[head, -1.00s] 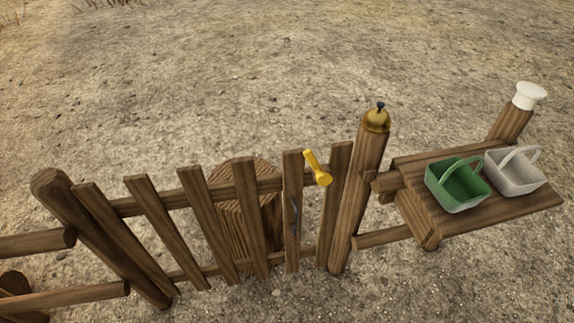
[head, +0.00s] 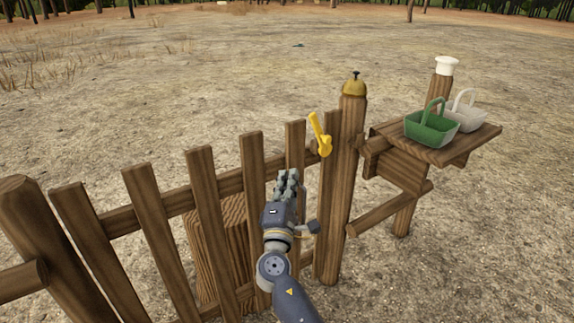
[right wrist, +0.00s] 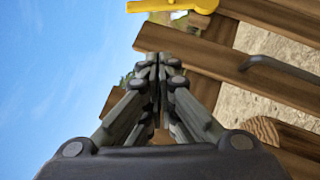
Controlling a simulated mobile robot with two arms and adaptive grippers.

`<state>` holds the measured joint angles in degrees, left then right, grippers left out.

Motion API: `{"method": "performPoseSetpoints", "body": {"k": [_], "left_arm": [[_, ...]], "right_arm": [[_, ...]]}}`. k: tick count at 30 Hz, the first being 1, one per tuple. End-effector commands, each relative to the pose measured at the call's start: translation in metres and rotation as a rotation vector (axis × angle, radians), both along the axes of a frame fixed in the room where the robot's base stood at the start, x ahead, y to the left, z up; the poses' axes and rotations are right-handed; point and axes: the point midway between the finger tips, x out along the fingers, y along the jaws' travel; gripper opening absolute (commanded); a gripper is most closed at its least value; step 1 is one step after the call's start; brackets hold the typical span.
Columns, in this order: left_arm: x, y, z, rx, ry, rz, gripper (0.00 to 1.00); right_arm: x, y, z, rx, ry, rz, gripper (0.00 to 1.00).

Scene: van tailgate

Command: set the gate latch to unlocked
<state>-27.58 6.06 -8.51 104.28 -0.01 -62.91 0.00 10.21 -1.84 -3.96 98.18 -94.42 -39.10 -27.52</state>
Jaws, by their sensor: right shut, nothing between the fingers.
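The yellow gate latch (head: 320,135) is a lever on the upper part of the wooden gate (head: 203,190), beside the post with the bell. In the head view it stands tilted, its upper end leaning left and its round pivot end low on the right. The latch also shows at the top of the right wrist view (right wrist: 175,5), partly cut off. My right gripper (head: 288,178) is raised in front of the gate, below and left of the latch and apart from it. Its fingers are shut and empty, as the right wrist view (right wrist: 157,62) shows. My left gripper is out of view.
A brass bell (head: 354,84) sits on the gate post. A shelf (head: 475,142) at the right holds a green basket (head: 431,128) and a white basket (head: 466,115). A stump (head: 221,245) stands behind the gate. A dark handle (right wrist: 282,67) is on a gate slat.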

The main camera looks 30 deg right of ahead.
Motion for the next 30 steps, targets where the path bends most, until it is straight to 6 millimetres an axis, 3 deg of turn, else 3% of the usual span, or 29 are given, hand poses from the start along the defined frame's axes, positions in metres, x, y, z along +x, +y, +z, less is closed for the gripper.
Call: {"method": "performPoseSetpoints", "body": {"k": [7,19,24,30], "left_arm": [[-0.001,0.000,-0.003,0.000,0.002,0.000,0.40],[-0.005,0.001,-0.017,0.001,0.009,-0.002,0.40],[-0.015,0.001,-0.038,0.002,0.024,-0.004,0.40],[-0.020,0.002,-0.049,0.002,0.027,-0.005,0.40]], "right_arm": [[0.013,-0.014,0.017,-0.018,-0.017,-0.016,0.00],[0.076,-0.064,0.042,-0.017,-0.015,-0.014,0.00],[0.075,-0.083,0.052,-0.017,-0.015,-0.014,0.00],[0.076,-0.094,0.055,-0.015,-0.014,-0.012,0.00]]}}
